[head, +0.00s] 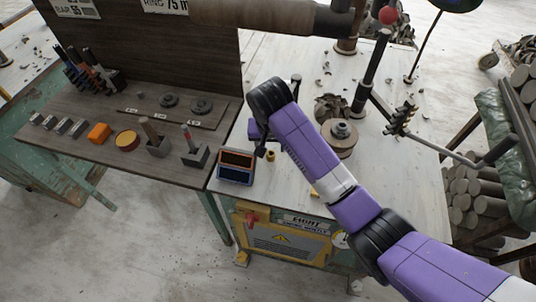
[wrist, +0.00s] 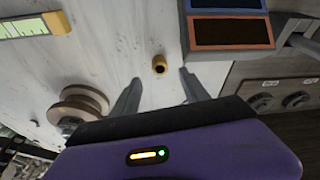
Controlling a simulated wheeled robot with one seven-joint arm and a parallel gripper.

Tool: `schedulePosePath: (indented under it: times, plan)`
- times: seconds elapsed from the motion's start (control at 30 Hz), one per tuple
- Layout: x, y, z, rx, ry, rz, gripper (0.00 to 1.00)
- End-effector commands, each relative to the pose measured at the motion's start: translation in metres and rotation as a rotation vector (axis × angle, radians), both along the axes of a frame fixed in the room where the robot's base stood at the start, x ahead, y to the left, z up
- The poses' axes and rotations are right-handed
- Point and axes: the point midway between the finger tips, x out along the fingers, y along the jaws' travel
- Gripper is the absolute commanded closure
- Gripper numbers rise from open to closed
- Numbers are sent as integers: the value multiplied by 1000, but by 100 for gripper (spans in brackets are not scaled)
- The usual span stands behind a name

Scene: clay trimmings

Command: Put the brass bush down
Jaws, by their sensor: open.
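The brass bush (head: 271,156) is a small yellow-brown ring on the white bench top, right of the two trays. In the wrist view the bush (wrist: 160,65) shows its dark bore and seems to stand on end. My gripper (wrist: 160,76) is open and empty, its fingertips apart on either side just short of the bush, with no contact that I can see. In the head view my gripper (head: 262,148) is low over the bench beside the bush, partly hidden by my arm.
An orange-rimmed tray (head: 237,158) and a blue-rimmed tray (head: 235,175) lie close left of the bush. A round flanged wheel (head: 340,140) stands to the right. A dark shelf (head: 95,150) with tools and blocks adjoins on the left. Bare bench lies around the bush.

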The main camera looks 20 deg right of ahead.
Motion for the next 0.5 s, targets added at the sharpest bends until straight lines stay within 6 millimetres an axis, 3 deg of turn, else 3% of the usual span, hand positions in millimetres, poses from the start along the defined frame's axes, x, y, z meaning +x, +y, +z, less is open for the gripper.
schedulePosePath:
  times: [0.5]
  plan:
    - [13, -7, -59, -1, 1, 1, 47]
